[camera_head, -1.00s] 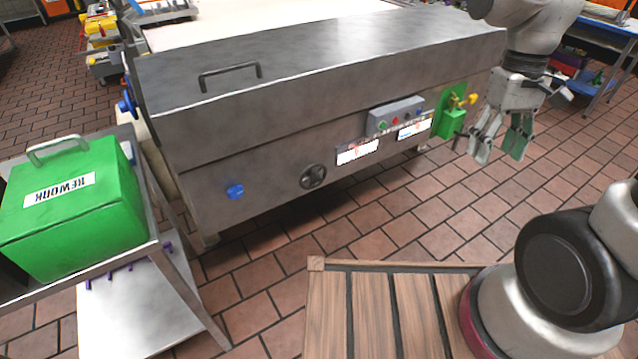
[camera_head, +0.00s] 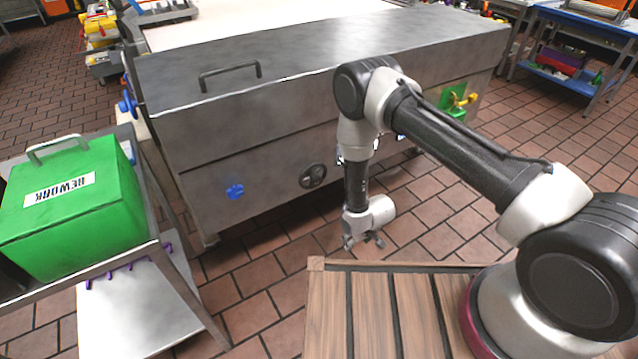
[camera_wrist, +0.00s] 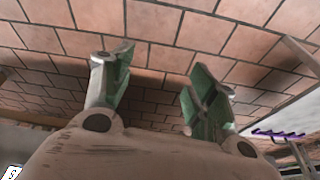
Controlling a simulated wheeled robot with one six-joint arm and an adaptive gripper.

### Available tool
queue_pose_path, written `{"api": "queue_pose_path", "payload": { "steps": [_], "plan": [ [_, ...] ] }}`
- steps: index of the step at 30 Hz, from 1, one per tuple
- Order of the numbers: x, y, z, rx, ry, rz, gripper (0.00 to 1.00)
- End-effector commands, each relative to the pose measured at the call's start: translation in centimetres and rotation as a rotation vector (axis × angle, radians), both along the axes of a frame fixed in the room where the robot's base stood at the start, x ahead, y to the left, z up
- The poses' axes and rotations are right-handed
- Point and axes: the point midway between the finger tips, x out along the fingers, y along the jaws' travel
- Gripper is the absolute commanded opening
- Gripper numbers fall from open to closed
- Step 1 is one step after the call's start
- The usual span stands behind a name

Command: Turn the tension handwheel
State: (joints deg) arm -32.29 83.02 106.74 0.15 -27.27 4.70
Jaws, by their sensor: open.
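A dark round handwheel (camera_head: 313,175) sits on the front face of the steel machine (camera_head: 290,90). A blue knob (camera_head: 235,191) is to its left on the same face. A blue wheel (camera_head: 127,104) shows at the machine's left end. I cannot tell which one is the tension handwheel. My gripper (camera_head: 363,243) hangs low in front of the machine, to the right of and below the dark handwheel, apart from it. In the wrist view my gripper (camera_wrist: 158,75) has its green-padded fingers spread with nothing between them, above the tiled floor.
A steel cart (camera_head: 165,264) with a green REWORK box (camera_head: 75,205) stands at the left. A slatted wooden platform (camera_head: 365,315) is at the front. My arm hides the machine's control panel. Purple hooks (camera_wrist: 280,135) show at right in the wrist view.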

Motion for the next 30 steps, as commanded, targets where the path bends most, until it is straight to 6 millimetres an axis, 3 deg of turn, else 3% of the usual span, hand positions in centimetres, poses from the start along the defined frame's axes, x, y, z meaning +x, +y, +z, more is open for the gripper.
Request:
{"api": "queue_pose_path", "payload": {
  "steps": [1, 3, 6, 8, 12, 15, 18, 23, 30],
  "plan": [
    [-0.3, 0.6, -2.7, 0.039, -0.058, 0.007, 0.58],
    [0.5, 1.9, -5.0, 0.125, -0.177, 0.008, 0.58],
    [2.7, 3.9, -5.4, 0.264, -0.369, 0.002, 0.58],
    [4.8, 5.2, -3.9, 0.357, -0.494, -0.008, 0.58],
    [9.7, 8.5, 3.3, 0.572, -0.778, -0.022, 0.58],
    [10.7, 9.2, 7.1, 0.678, -0.911, -0.03, 0.58],
    [10.9, 9.3, 9.4, 0.74, -0.985, -0.033, 0.58],
    [11.7, 9.9, 10.4, 0.772, -1.014, -0.039, 0.58],
    [15.1, 12.1, 10.4, 0.77, -1.012, -0.039, 0.58]
  ]
}}
